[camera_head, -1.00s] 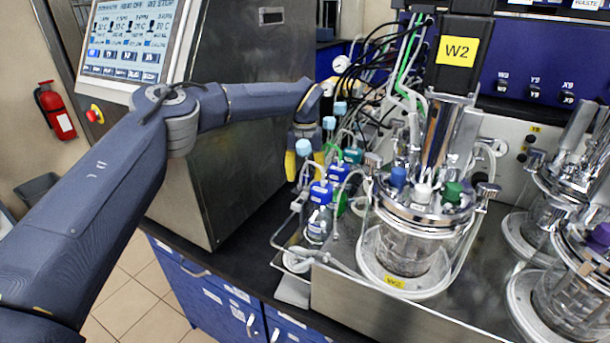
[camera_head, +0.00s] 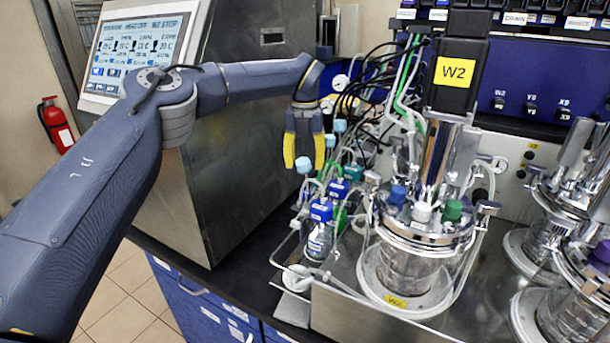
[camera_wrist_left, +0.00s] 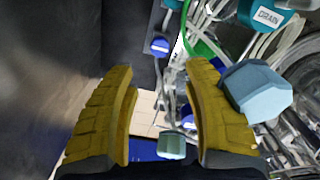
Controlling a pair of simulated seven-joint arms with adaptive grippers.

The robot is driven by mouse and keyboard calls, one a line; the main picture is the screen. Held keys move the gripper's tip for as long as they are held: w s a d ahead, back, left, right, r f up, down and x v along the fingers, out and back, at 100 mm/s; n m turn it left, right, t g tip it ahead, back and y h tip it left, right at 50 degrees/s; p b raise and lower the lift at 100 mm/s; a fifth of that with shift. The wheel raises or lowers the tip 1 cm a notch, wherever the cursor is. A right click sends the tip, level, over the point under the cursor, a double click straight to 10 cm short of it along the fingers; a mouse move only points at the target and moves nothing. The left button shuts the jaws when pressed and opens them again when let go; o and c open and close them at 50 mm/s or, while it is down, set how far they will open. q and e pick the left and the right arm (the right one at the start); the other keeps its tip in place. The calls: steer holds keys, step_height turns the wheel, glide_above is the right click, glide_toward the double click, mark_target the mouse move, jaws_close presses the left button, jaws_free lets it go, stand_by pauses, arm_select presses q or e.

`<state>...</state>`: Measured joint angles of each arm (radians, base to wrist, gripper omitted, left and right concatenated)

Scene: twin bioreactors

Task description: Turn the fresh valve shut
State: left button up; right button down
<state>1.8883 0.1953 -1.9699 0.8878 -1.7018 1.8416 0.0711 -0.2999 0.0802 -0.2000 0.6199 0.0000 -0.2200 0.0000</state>
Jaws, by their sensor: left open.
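My left gripper (camera_head: 304,154) has yellow fingers, spread open and empty, pointing down above the bottle rack. It also shows in the left wrist view (camera_wrist_left: 160,75). A light blue valve knob (camera_head: 304,165) appears just below the fingertips in the head view, and two more light blue knobs (camera_head: 339,126) stand behind it to the right. In the left wrist view one large light blue knob (camera_wrist_left: 257,90) is just right of the right finger, and a smaller one (camera_wrist_left: 171,146) shows between the fingers, lower down. I cannot read which knob is the fresh valve. My right gripper is out of view.
A teal part marked DRAIN (camera_wrist_left: 270,15) is at the wrist view's upper right. Blue-capped bottles (camera_head: 320,230) and tubing crowd the area below. The glass reactor W2 (camera_head: 415,260) stands to the right, a steel cabinet (camera_head: 235,160) to the left.

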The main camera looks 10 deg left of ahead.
arm_select(q)
steer(key=shift+r, duration=1)
